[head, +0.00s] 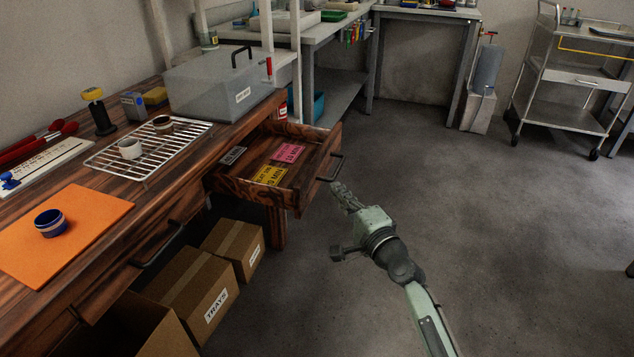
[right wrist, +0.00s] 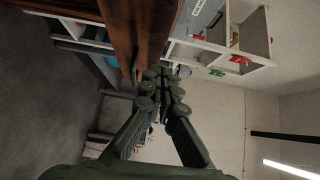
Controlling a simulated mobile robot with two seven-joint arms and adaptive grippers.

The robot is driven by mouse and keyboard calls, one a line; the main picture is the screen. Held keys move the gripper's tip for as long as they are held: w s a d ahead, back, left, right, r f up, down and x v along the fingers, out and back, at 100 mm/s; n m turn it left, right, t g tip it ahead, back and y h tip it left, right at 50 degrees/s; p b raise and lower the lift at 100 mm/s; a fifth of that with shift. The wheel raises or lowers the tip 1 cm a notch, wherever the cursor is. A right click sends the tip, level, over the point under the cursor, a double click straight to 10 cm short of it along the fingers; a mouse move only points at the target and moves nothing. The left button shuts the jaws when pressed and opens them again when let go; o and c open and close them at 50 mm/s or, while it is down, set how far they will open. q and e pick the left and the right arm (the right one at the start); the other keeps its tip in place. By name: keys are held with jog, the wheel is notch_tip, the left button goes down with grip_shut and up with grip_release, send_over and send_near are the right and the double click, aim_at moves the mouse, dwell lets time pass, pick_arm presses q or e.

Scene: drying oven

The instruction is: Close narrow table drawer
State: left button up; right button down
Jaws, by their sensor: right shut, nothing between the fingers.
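The narrow table drawer (head: 270,166) is pulled out from the right end of the dark wooden table (head: 150,215). Inside it lie a pink card, a yellow card and a grey card. Its dark bar handle (head: 337,168) is on the front. My right gripper (head: 338,188) is shut and empty, just in front of the drawer front near the handle. I cannot tell whether it touches. In the right wrist view the closed fingers (right wrist: 163,75) point toward brown wood (right wrist: 138,30). My left gripper is not in view.
Cardboard boxes (head: 193,290) stand below the table. On the table are a clear lidded box (head: 215,88), a wire rack (head: 150,160) with small cups, and an orange mat (head: 75,245). A wheeled cart (head: 570,80) stands far right. The floor right of the drawer is clear.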

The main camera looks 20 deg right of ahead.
aim_at(310, 174)
jog(key=w+a, duration=0.3)
jog(key=w, duration=0.1)
jog(key=shift+w+a+p, duration=0.2)
jog(key=shift+a+p, duration=0.1)
jog(key=shift+a, duration=0.1)
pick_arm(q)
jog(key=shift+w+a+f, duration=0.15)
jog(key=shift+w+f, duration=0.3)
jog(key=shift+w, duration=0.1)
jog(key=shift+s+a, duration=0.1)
